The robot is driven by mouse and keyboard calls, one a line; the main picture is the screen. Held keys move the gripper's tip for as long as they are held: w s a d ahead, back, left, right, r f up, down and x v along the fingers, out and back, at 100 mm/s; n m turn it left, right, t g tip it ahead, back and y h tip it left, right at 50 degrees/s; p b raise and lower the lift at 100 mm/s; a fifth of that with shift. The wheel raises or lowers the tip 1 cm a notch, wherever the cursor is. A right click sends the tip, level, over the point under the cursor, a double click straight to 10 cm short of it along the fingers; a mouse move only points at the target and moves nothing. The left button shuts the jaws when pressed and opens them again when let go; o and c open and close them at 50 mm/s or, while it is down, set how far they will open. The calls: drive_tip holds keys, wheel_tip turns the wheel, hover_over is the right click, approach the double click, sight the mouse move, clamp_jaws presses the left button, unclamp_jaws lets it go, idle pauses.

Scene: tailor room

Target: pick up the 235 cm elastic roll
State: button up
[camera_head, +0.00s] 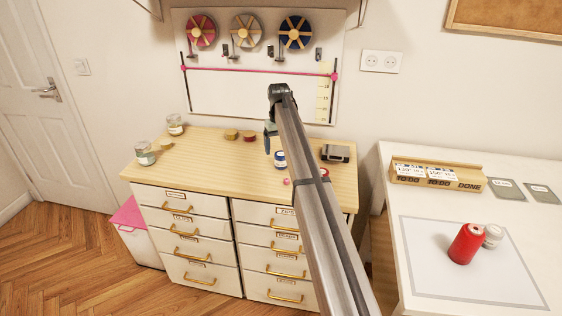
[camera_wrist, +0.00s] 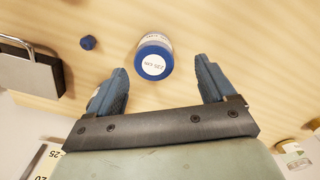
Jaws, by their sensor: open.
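The elastic roll (camera_wrist: 153,60) is a small blue and white cylinder. Its round white end label faces the wrist camera and seems to read 235 cm, though the print is small. It also shows on the wooden cabinet top in the head view (camera_head: 280,161), beside my arm. My gripper (camera_wrist: 162,80) is open, with one blue finger on each side of the roll's near end in the wrist view. No contact with the roll is visible. In the head view my gripper (camera_head: 268,136) is partly hidden by my arm, above the cabinet top.
A small blue piece (camera_wrist: 88,43) and a metal-and-black box (camera_wrist: 30,75) lie near the roll. Jars (camera_head: 146,153) stand at the cabinet's left. A red spool (camera_head: 466,243) and a white one (camera_head: 492,236) stand on the right table.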

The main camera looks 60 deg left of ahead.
sight(281, 154)
drive_tip(key=shift+w+d+f, duration=0.1)
drive_tip(key=shift+w+f, duration=0.1)
drive_tip(key=shift+f, duration=1.5)
drive_tip(key=shift+w+f, duration=0.2)
drive_tip(key=shift+f, duration=1.45)
drive_tip(key=c, duration=1.1)
drive_tip(key=shift+r, duration=0.1)
